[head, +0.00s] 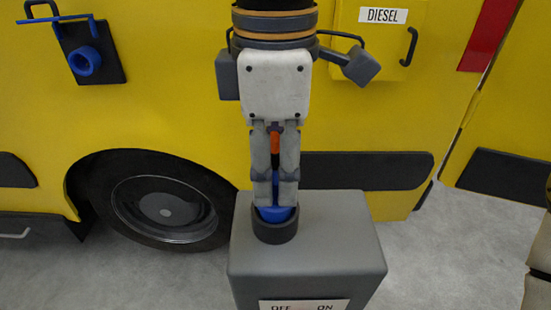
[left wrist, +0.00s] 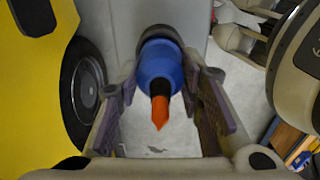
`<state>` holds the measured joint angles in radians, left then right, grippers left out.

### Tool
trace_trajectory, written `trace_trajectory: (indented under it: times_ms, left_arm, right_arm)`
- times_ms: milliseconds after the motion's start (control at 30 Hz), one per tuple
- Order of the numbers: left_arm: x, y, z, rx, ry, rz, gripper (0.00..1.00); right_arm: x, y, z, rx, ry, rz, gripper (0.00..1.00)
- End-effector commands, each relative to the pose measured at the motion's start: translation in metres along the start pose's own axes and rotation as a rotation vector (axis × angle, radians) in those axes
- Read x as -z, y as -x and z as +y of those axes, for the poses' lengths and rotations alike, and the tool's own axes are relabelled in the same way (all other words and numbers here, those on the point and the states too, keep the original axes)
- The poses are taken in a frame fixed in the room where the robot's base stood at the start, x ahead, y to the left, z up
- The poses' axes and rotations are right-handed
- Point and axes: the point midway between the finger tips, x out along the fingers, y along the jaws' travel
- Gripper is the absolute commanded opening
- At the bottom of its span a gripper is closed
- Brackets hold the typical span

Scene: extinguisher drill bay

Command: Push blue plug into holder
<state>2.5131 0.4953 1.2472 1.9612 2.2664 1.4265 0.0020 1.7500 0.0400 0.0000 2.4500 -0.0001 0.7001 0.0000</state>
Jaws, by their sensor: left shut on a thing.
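My left gripper (head: 275,192) comes down from above and is shut on the blue plug (head: 277,213), with a finger on either side. The plug's blue lower part sits in the mouth of the dark round holder (head: 274,234) on top of a grey box. How deep it sits is hidden by the rim. In the left wrist view, the plug (left wrist: 163,68) shows its dark collar and orange tip between the finger pads, with the holder's dark rim (left wrist: 158,33) behind it. Beige parts, likely of my right gripper (left wrist: 250,22), show at that view's upper right; their opening is unclear.
The grey box (head: 335,245) has an OFF/ON label (head: 305,304) on its front. A yellow vehicle (head: 200,110) with a wheel (head: 160,200) and a DIESEL plate (head: 382,15) stands close behind. Grey floor (head: 430,265) is clear right of the box.

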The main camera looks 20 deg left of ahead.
Motion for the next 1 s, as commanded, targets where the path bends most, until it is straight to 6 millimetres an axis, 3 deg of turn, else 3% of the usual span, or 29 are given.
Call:
trace_trajectory:
  times_ms: [467, 500, 567, 867, 1000]
  left_arm:
    - [0.000, -0.005, 0.000, 0.000, 0.000, -0.002, 0.00]
    - [0.000, -0.005, 0.000, 0.000, 0.000, -0.002, 0.40]
    - [0.000, -0.005, 0.000, 0.000, 0.000, -0.002, 0.54]
    - [0.000, -0.005, 0.000, 0.000, 0.000, 0.000, 0.57]
    - [-0.001, 0.013, 0.000, -0.003, 0.000, -0.004, 0.57]
  right_arm:
    - [0.000, 0.000, 0.000, 0.000, 0.000, 0.001, 0.00]
    - [0.000, 0.000, 0.000, 0.000, 0.000, 0.000, 0.00]
    - [0.000, 0.000, 0.000, 0.000, 0.000, 0.000, 0.00]
    - [0.000, 0.000, 0.000, 0.000, 0.000, 0.000, 0.00]
    - [0.000, 0.000, 0.000, 0.000, 0.000, 0.000, 0.00]
